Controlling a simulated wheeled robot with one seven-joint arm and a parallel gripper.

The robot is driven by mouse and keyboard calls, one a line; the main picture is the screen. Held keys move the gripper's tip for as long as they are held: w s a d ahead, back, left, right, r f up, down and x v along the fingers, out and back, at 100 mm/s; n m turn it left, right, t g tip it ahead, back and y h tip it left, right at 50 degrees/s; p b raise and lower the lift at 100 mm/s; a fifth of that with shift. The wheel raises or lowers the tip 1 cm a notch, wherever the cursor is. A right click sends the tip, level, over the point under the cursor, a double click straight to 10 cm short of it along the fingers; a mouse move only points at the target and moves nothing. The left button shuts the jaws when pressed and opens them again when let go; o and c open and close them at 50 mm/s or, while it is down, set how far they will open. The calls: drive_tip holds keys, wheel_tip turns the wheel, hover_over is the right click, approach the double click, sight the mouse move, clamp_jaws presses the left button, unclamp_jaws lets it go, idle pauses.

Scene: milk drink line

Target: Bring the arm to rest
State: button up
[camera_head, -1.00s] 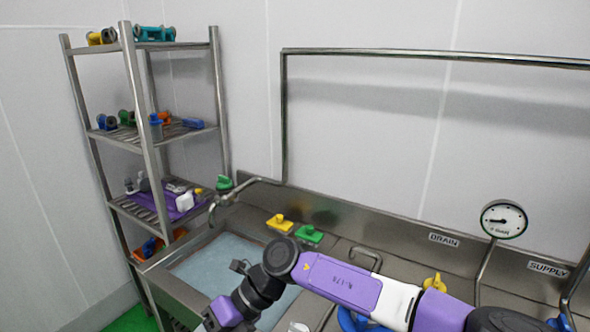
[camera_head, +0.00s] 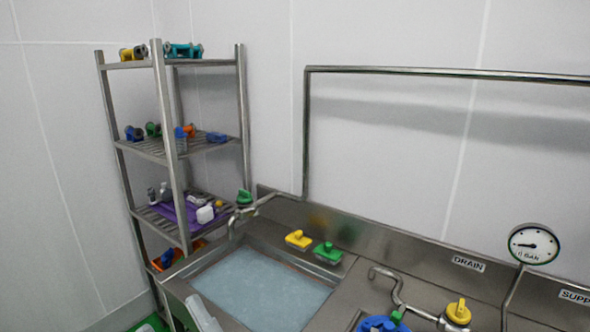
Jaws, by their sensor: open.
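The task names no other object.
A steel shelf rack (camera_head: 172,150) with small coloured parts stands at the left. A round gauge (camera_head: 534,244), a yellow valve (camera_head: 458,311) and a blue part (camera_head: 383,324) are at the right.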

drive_tip(key=s+d+f+m+t+h, duration=0.3)
drive_tip(key=d+f+m+h, duration=0.3)
drive_tip(key=d+m+h, duration=0.4)
drive_tip(key=s+d+f+m+t+h, duration=0.25)
drive_tip(key=d+f+m+h, duration=0.5)
drive_tip(key=d, duration=0.45)
drive_tip(key=s+d+f+g+h, duration=0.2)
drive_tip(key=s+d+f+g, duration=0.1)
drive_tip(key=s+d, duration=0.4)
drive_tip(key=s+d+f+g+h, duration=0.2)
drive_tip(key=s+d+f, duration=0.3)
drive_tip(key=s, duration=0.8)
drive_tip(key=shift+d+g, duration=0.75)
drive_tip(key=shift+d, duration=0.35)
drive_tip(key=shift+m, duration=0.25)
